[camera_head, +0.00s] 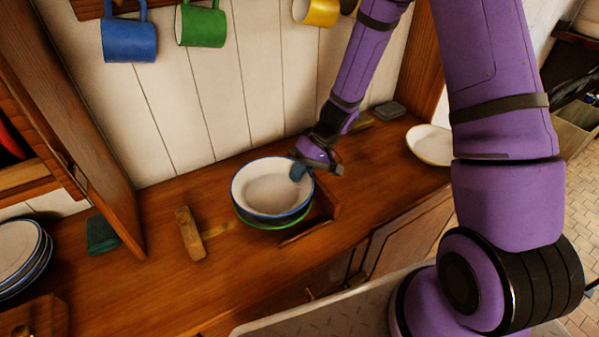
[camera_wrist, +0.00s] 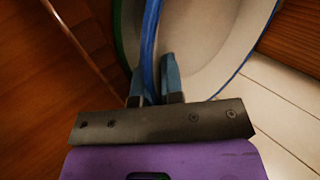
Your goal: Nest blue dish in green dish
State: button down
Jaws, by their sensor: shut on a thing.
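The blue dish (camera_head: 268,187) is white with a blue rim. In the head view it sits over the green dish (camera_head: 264,226), whose green rim shows just below it; whether the blue dish rests on it or hangs slightly above, I cannot tell. My gripper (camera_head: 302,172) is at the right side of the blue dish, shut on its rim. In the wrist view, the two fingers of my gripper (camera_wrist: 157,85) pinch the blue rim of the dish (camera_wrist: 205,45) between them. A strip of the green dish (camera_wrist: 119,35) shows beside it. The inside of the green dish is hidden.
A wooden block (camera_head: 189,233) lies left of the dishes. A white bowl (camera_head: 430,144) stands at the right of the counter. Stacked plates (camera_head: 22,255) and a dark green block (camera_head: 101,234) are at left. Blue (camera_head: 129,40), green (camera_head: 201,25) and yellow (camera_head: 317,11) mugs hang above.

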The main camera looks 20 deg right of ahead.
jog(key=shift+f, duration=0.1)
jog(key=c, duration=1.2)
grip_release()
jog(key=shift+d+f, duration=0.1)
jog(key=shift+d, duration=0.05)
jog(key=shift+c, duration=0.3)
jog(key=shift+o, duration=0.5)
jog(key=shift+d+r, duration=0.1)
jog(key=shift+r, duration=1.1)
jog(key=shift+a+r, duration=0.2)
jog(key=shift+r, duration=2.7)
